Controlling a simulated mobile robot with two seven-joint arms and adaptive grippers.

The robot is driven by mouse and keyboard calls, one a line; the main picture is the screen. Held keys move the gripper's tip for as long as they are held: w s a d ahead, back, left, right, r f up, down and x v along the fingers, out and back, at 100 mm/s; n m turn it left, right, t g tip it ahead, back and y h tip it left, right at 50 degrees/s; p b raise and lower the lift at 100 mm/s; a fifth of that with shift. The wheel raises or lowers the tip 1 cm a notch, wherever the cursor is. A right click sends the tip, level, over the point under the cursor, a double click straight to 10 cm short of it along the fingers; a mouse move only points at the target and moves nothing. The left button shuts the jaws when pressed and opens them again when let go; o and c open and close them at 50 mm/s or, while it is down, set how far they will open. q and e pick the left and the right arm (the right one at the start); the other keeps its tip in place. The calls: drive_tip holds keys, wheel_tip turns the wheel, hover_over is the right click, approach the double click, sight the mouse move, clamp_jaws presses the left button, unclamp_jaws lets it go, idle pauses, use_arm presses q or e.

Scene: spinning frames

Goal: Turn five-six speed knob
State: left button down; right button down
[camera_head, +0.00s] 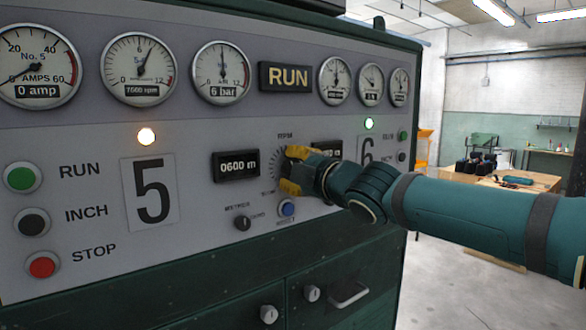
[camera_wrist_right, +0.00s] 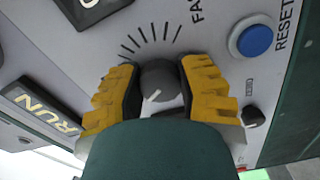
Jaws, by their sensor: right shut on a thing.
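The speed knob (camera_wrist_right: 160,88) is a dark grey round knob with a white pointer line, in the right wrist view. It sits on the grey panel below a fan of black scale marks. My right gripper (camera_wrist_right: 157,74) has its yellow fingers on both sides of the knob, shut on it. In the head view my right gripper (camera_head: 292,171) is against the panel between the 5 and 6 labels and hides the knob; part of the dial scale shows beside it. My left gripper is not in view.
A blue reset button (camera_head: 287,208) and a small black selector (camera_head: 243,223) lie just below the gripper. A display (camera_head: 236,166) reading 0600 m is to its left. Gauges (camera_head: 221,72) line the top. Green drawers (camera_head: 340,297) are below the panel.

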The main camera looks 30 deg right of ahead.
drive_tip(key=shift+n, duration=0.4)
drive_tip(key=c, duration=0.5)
unclamp_jaws()
drive_tip(key=s, duration=0.8)
drive_tip(key=s+d, duration=0.1)
drive_tip(key=s, duration=0.3)
